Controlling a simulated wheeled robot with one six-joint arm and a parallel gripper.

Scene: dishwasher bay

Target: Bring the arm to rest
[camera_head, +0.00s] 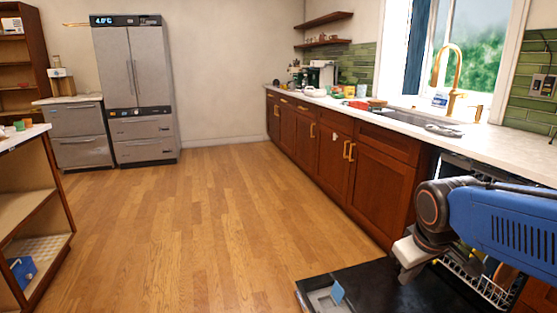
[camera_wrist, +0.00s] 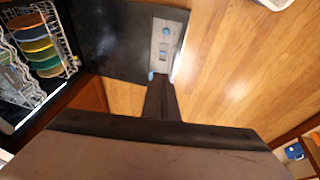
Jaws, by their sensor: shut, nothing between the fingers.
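My arm, blue with a dark joint, reaches in from the right in the head view. Its pale end part hangs over the open dishwasher door (camera_head: 375,284). My gripper (camera_wrist: 160,84) shows in the wrist view as a dark, narrow pair of fingers pressed together, shut and empty. Below it in that view is the door's inner face (camera_wrist: 105,40) with a grey dispenser (camera_wrist: 165,45). The fingers look apart from the door and the rack. In the head view my arm hides part of the dishwasher.
The dish rack (camera_wrist: 72,62) holds several coloured plates (camera_wrist: 40,50) and clear glassware at left in the wrist view. The counter (camera_head: 400,118) with the sink (camera_head: 425,122) runs along the right wall. A fridge (camera_head: 135,85) stands at the back. The middle floor is clear.

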